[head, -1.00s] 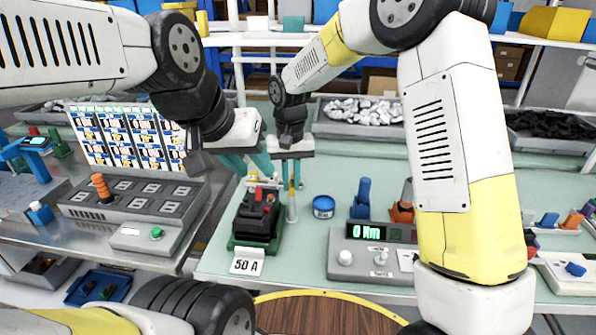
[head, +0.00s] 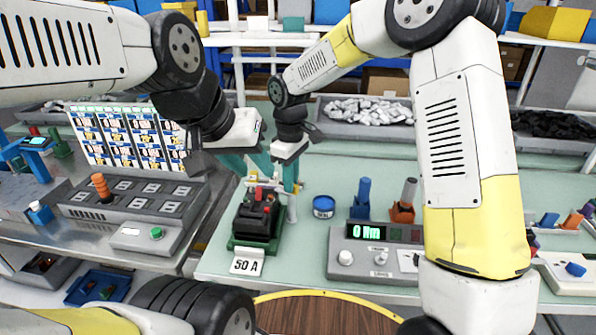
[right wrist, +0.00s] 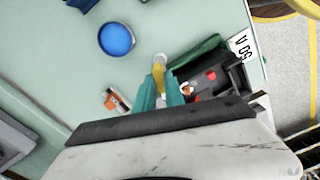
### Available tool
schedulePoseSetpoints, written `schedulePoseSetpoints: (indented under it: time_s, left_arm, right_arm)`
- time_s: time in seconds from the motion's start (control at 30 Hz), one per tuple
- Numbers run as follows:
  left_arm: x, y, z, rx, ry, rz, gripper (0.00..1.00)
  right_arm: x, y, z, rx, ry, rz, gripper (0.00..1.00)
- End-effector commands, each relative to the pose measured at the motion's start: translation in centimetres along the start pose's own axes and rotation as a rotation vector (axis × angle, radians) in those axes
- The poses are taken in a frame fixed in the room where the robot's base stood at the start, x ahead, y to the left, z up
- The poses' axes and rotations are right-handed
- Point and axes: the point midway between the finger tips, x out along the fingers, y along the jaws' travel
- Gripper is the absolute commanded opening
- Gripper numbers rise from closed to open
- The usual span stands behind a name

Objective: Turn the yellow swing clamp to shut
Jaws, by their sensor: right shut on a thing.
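The yellow swing clamp (right wrist: 158,76) shows between the teal fingers of my right gripper (right wrist: 160,92) in the right wrist view, beside the round top of a pale post. In the head view my right gripper (head: 288,180) is shut on the clamp at the top of the post (head: 292,208), and its fingers hide much of it. The black breaker with red parts (head: 257,213) sits in a green holder (head: 252,244) just left of the post. My left gripper (head: 249,168) is open, its fingertips above and behind the breaker.
A white "50 A" label (head: 246,266) is at the holder's front. A blue round tub (head: 323,207) stands right of the post. A grey meter box (head: 372,262) is at the front right, with an orange-based tool (head: 403,208) behind it. Both grippers are close together.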

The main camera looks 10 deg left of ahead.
Motion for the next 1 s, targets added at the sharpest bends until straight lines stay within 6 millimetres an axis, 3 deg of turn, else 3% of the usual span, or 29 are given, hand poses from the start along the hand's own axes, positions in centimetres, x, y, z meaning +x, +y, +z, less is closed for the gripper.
schedulePoseSetpoints:
  time_s: [0.5, 1.0]
  left_arm:
    - [0.00, 0.00, 0.00, 0.000, 0.000, 0.000, 0.36]
    - [0.00, 0.00, 0.00, 0.000, 0.000, 0.000, 0.36]
  right_arm:
    - [-0.09, 0.09, 0.00, -0.326, 0.001, 0.001, 0.00]
    - [-0.11, 0.10, -0.02, -0.385, 0.001, 0.003, 0.00]
